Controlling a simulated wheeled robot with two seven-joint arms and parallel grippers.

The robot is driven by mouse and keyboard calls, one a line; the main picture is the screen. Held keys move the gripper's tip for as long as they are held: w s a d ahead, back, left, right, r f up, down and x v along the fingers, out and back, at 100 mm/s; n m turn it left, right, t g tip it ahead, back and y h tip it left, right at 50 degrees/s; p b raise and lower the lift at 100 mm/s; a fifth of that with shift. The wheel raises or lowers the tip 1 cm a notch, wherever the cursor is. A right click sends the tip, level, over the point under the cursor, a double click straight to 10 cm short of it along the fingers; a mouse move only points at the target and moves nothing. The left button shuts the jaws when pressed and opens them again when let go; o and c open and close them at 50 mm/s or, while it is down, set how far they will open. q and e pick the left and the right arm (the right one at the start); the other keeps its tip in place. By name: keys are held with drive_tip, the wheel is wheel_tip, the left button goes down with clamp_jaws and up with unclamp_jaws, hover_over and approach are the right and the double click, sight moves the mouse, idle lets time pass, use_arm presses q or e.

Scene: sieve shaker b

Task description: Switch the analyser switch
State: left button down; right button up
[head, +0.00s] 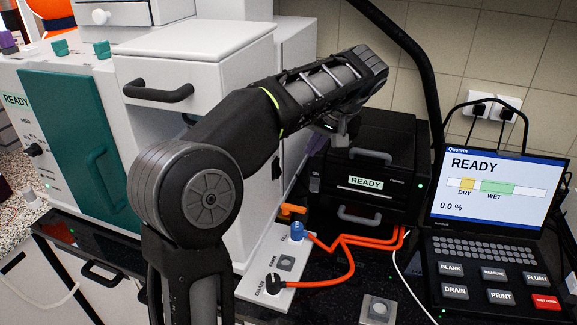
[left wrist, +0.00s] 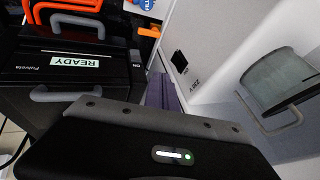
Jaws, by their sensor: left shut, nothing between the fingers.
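A small black switch (head: 276,167) is on the right side wall of the white machine (head: 232,75). My left gripper (left wrist: 162,92) shows as purplish fingers, shut and empty, pointing toward the gap between black box and white wall. The fingertips look apart from the switch. My right gripper is out of view.
A black box (head: 372,160) reading READY stands close right, with an ON mark on its side. A monitor (head: 497,185) reading READY stands above a keypad (head: 490,270). Orange cables (head: 345,262) run from a white socket strip (head: 262,282). A grey handle (left wrist: 270,125) projects from the white machine.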

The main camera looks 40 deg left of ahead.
sight(278, 168)
use_arm(q)
drive_tip(key=a+f+b, duration=0.2)
drive_tip(key=a+f, duration=0.6)
drive_tip(key=f, duration=0.2)
drive_tip(key=shift+w+a, duration=0.2)
drive_tip(key=shift+w, duration=0.1)
